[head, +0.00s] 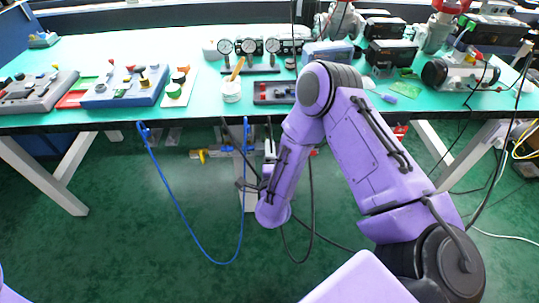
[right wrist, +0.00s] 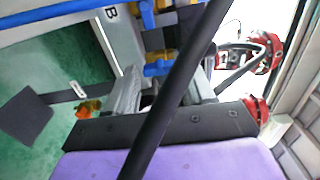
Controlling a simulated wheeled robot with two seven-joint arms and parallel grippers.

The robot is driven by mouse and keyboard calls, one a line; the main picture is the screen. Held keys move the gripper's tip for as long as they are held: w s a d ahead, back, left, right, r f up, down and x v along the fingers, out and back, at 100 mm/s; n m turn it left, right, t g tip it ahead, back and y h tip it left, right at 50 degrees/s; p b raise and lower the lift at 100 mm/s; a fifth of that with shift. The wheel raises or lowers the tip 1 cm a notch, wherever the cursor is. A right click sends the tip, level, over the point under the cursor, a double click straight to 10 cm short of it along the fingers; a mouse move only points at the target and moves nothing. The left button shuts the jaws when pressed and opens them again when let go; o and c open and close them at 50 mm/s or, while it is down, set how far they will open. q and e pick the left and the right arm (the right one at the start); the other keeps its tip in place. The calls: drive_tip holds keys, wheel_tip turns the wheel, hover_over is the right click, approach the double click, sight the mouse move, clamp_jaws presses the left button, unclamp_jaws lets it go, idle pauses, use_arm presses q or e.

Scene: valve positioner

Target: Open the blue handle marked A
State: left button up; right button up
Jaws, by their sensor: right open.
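My right gripper (head: 268,152) reaches below the front edge of the table, beside a valve assembly (head: 225,152), and is mostly hidden by my arm in the head view. In the right wrist view my right gripper (right wrist: 162,88) is open, with its two grey fingers apart. Blue parts (right wrist: 157,69) and brass-coloured fittings show just beyond and between the fingers. A plate marked B (right wrist: 110,13) is at the upper left. I cannot read a mark A, so I cannot tell which blue part is handle A. My left gripper is out of view.
A dark cable crosses the right wrist view in front of the fingers. A blue hose (head: 178,205) loops down from the table (head: 110,122). Gauges (head: 249,46) and switch boxes stand on the table.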

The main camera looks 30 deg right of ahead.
drive_tip(key=b+v, duration=0.1)
drive_tip(key=v, duration=0.9)
drive_tip(key=shift+s, duration=0.15)
